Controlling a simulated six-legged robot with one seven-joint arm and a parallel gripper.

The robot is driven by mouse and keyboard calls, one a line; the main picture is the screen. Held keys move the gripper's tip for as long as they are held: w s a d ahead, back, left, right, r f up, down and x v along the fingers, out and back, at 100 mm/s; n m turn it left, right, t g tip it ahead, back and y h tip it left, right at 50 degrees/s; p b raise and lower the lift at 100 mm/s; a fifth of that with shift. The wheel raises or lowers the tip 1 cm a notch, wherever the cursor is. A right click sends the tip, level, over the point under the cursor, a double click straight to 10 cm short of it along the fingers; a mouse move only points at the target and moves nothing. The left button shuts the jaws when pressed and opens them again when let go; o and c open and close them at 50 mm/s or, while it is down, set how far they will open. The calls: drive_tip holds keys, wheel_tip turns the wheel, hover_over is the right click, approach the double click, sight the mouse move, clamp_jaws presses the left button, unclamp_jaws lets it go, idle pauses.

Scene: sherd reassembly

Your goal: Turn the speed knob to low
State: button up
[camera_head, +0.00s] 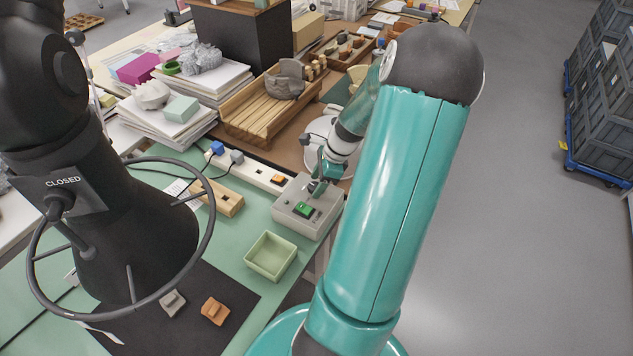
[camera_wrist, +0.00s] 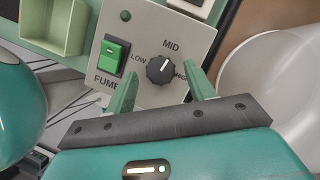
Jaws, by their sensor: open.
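The speed knob (camera_wrist: 160,70) is a dark round dial on a grey control box (camera_wrist: 196,42). LOW is printed at its left, MID above it, and a partly hidden label at its right. Its white pointer mark points up toward MID. My gripper (camera_wrist: 163,88) is open, with one green finger at the knob's lower left and the other at its lower right. I see no clear contact with the knob. In the head view, my gripper (camera_head: 319,183) is over the control box (camera_head: 308,223), and the knob is hard to make out there.
A lit green rocker switch (camera_wrist: 112,56) is left of the knob. A pale green tray (camera_head: 270,256) stands in front of the box, and a white power strip (camera_head: 250,168) lies behind it. A black valve with a handwheel (camera_head: 205,235) stands at the left.

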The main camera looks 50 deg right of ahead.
drive_tip(key=shift+w+a+f, duration=0.15)
drive_tip(key=shift+w+f, duration=0.1)
drive_tip(key=shift+f, duration=0.15)
drive_tip(key=c, duration=1)
